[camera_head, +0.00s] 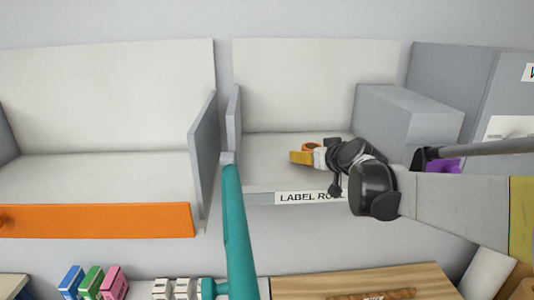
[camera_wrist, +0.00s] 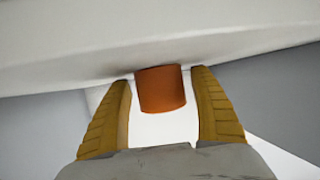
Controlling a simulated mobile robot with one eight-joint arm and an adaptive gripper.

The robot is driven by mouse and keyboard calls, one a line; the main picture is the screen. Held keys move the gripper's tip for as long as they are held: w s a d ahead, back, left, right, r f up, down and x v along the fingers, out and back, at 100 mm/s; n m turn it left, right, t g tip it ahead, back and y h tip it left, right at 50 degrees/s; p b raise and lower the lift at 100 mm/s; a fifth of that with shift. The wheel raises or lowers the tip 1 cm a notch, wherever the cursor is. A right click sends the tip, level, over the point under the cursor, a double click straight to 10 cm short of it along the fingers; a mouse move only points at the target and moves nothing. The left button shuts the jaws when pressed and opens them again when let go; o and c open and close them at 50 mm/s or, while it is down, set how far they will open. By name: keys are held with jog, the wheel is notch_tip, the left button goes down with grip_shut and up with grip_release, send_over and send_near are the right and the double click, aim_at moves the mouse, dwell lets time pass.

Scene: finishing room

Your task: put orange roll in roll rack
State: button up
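The orange roll (camera_wrist: 161,89) is between the two yellow-brown fingers of my gripper (camera_wrist: 162,85) in the wrist view. A thin gap shows on each side of it, so the fingers look open around it. In the head view the orange roll (camera_head: 312,147) shows as a small patch behind the fingertips of my gripper (camera_head: 308,156). Both are inside the roll rack (camera_head: 265,150), a pale open bay with a front label reading "LABEL RO…", partly covered by my arm. I cannot tell whether the roll touches the bay floor.
A grey divider (camera_head: 232,115) bounds the bay on the left and a grey box (camera_head: 410,115) on the right. Another open bay (camera_head: 100,170) with an orange front strip lies left. A teal pole (camera_head: 237,235) stands in front. Small coloured boxes (camera_head: 92,283) sit below.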

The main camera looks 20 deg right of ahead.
jog(key=shift+r, duration=0.3)
jog(key=shift+s, duration=0.35)
jog(key=b+v, duration=0.1)
jog(key=v, duration=0.9)
jog(key=shift+s, duration=0.25)
jog(key=shift+s+a+r, duration=0.1)
jog(key=shift+s+a, duration=0.1)
jog(key=shift+s, duration=0.1)
jog(key=s+a+f+n+g+y, duration=0.1)
jog(key=s+a+f, duration=0.25)
jog(key=a, duration=0.25)
jog(key=s+a+f+g+y, duration=0.1)
jog(key=s+a+f+g, duration=0.1)
jog(key=a+f, duration=0.3)
jog(key=s+a+f+g, duration=0.3)
jog(key=s+a+f, duration=0.3)
jog(key=s+f, duration=0.4)
jog(key=shift+s+h, duration=0.4)
jog(key=shift+s, duration=0.15)
